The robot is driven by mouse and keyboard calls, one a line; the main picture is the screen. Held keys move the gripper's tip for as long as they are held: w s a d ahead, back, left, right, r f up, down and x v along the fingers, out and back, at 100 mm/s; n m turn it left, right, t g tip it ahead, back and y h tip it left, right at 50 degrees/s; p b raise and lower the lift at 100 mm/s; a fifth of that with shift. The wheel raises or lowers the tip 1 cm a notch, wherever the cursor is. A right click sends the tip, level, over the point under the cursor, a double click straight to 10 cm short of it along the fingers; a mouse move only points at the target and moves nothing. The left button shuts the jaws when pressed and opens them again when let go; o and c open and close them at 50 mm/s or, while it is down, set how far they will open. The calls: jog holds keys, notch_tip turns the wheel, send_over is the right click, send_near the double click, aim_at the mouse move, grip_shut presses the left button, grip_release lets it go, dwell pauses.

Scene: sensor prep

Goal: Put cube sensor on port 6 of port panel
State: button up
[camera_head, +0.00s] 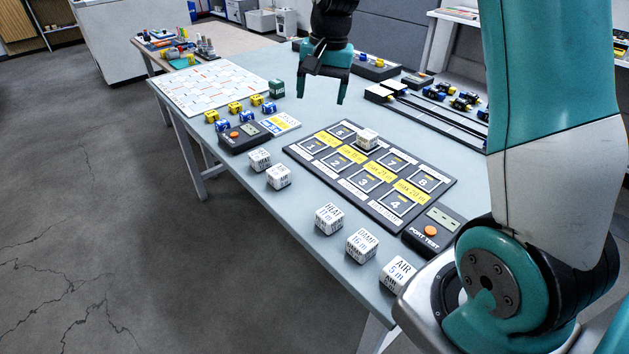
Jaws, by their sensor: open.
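The dark port panel (292,150) lies on the table with numbered ports in two rows. A white cube sensor (367,139) sits in the back row between ports 5 and 7, where port 6 would be; its label is too small to read. It looks level, and its underside is hidden. My gripper (321,96) is teal, open and empty, with fingers pointing down. It is behind and left of that cube, apart from it and raised above the table.
More white cubes stand along the front edge, including HEAT (329,218), DAMP (361,246) and AIR (397,274). A port-test box (434,230) is at the panel's right. Small yellow and blue blocks (236,107) stand at left. My arm covers the right side.

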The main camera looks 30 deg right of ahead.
jog(key=s+a+r+n+y, duration=0.1)
jog(key=s+a+r+n, duration=0.2)
jog(key=s+a+n, duration=0.5)
jog(key=s+a+n+y, duration=0.1)
jog(key=s+a+n, duration=0.2)
jog(key=s+a, duration=0.3)
jog(key=s+a+n+y, duration=0.1)
jog(key=s+a+n, duration=0.3)
jog(key=s, duration=0.9)
jog(key=shift+s+a+r+g, duration=0.25)
jog(key=shift+a+g, duration=0.15)
jog(key=shift+a, duration=0.7)
